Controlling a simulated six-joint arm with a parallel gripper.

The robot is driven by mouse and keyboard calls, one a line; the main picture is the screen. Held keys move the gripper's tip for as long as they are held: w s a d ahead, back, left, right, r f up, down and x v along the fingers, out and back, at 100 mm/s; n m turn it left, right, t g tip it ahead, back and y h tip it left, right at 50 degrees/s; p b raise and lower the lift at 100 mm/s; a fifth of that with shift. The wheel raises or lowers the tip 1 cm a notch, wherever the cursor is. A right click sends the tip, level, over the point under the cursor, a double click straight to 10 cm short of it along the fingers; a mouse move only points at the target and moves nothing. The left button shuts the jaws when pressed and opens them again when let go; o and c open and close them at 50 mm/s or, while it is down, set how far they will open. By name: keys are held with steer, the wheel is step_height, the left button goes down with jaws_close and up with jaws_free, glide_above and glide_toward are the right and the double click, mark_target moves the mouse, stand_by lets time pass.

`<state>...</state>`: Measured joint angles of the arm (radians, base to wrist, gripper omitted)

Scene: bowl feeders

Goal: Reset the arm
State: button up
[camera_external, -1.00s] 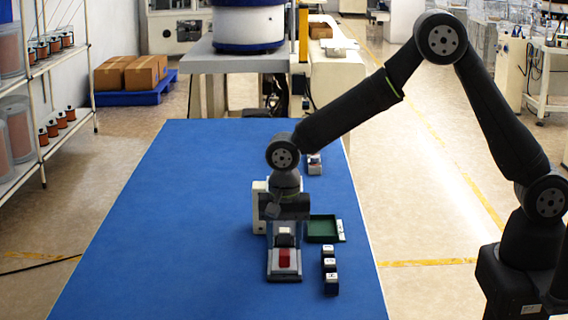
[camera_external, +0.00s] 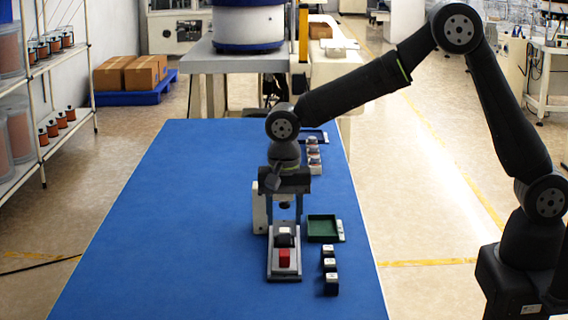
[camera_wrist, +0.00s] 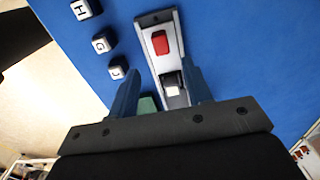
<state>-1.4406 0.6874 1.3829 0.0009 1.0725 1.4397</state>
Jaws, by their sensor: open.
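My gripper (camera_external: 285,208) is open and empty, pointing down above the grey fixture (camera_external: 284,273). In the wrist view its two fingers (camera_wrist: 162,88) are spread apart with nothing between them. A red block (camera_external: 284,257) lies on the near part of the fixture, and it also shows in the wrist view (camera_wrist: 160,42). A dark block with a white top (camera_external: 284,236) sits behind the red one on the same fixture; it shows partly in the wrist view (camera_wrist: 172,86). My gripper is above and apart from both blocks.
Several dark cubes with white lettered tops (camera_external: 330,264) stand in a row right of the fixture. A green tray (camera_external: 323,229) lies behind them. More cubes (camera_external: 313,155) and a dark tray (camera_external: 316,136) are at the back. The left of the blue table (camera_external: 170,220) is clear.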

mark_target(284, 230)
step_height(284, 230, down, 11)
steer(key=shift+r, duration=0.2)
steer(key=w, duration=1)
step_height(284, 230, up, 18)
steer(key=w+d+m+t+y, duration=0.1)
steer(key=w+t, duration=0.3)
steer(key=w, duration=1.6)
steer(key=shift+w+d+f+y, duration=0.2)
steer(key=shift+w+f+y, duration=0.15)
steer(key=shift+y, duration=0.45)
